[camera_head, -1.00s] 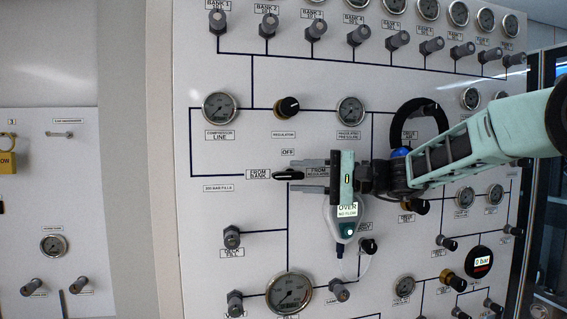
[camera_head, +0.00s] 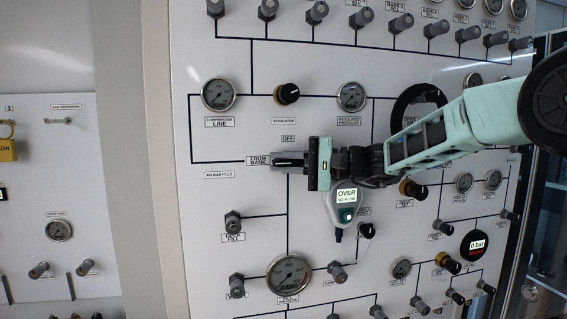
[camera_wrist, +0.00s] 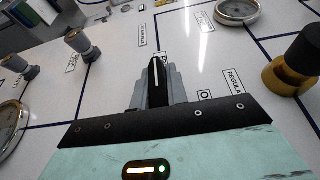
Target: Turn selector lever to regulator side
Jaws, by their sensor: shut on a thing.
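The selector lever (camera_wrist: 154,84) is a black handle with a white line. In the wrist view it stands between my two grey fingers, which are shut on it. In the head view my gripper (camera_head: 280,161) reaches in from the right and covers most of the lever (camera_head: 290,163). The lever lies about level, towards the "FROM BANK" label (camera_head: 258,161) on the left. The "OFF" label (camera_head: 288,138) is just above it. The regulator-side label is hidden behind my gripper in the head view; part of a "REGULA..." label (camera_wrist: 235,84) shows in the wrist view.
A hand-held meter reading "OVER" (camera_head: 347,192) hangs just below my gripper. The regulator knob (camera_head: 287,94) and a regulated pressure gauge (camera_head: 352,96) are above. A large gauge (camera_head: 289,272) and several valve knobs are below.

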